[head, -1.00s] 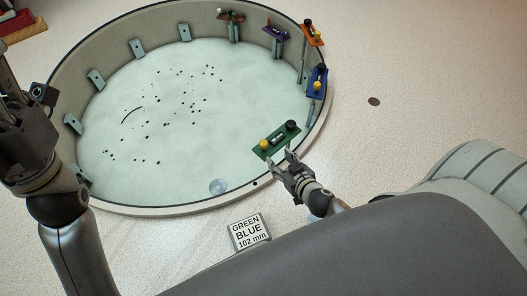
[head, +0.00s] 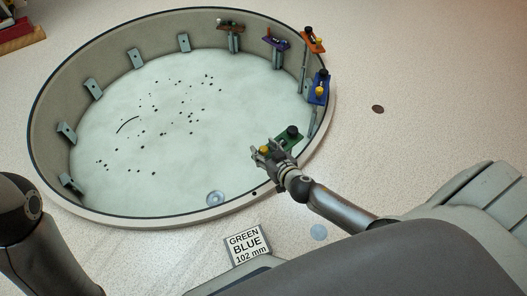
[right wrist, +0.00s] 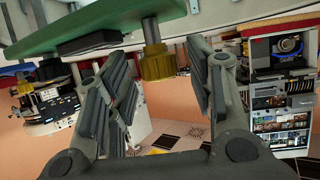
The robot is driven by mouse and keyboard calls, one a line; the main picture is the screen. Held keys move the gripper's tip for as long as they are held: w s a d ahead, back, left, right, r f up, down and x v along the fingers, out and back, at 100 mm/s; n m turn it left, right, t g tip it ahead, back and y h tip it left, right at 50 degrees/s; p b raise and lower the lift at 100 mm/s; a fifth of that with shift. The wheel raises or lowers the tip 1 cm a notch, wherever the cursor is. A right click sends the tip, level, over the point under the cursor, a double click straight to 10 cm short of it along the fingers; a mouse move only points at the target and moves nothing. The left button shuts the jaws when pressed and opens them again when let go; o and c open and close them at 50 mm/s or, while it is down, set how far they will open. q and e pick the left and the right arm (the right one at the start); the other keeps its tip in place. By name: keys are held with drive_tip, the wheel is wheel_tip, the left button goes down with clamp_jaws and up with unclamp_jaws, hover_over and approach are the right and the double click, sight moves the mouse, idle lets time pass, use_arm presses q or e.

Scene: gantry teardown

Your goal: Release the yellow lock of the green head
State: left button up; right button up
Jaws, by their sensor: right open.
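The green head (head: 291,144) sits on the near right rim of the round tank, with a yellow lock (head: 264,149) at its left end and a black knob (head: 292,131) at its right end. My right gripper (head: 262,156) is at the yellow-lock end. In the right wrist view, the green plate (right wrist: 100,24) is overhead and the yellow lock (right wrist: 156,62) hangs below it. The open fingers of my right gripper (right wrist: 163,70) stand on either side of the lock, with visible gaps. Of my left arm only a link shows in the head view; its gripper is out of frame.
The round tank (head: 130,222) has several grey brackets along its inner wall. Blue (head: 318,88), orange (head: 313,40), purple (head: 276,42) and brown (head: 231,25) heads stand along its rim. A sign (head: 247,245) reads GREEN, BLUE, 102 mm. Floor at right is mostly clear.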

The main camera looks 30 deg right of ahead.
drive_tip(key=shift+w+f, duration=0.3)
drive_tip(key=shift+w, duration=0.35)
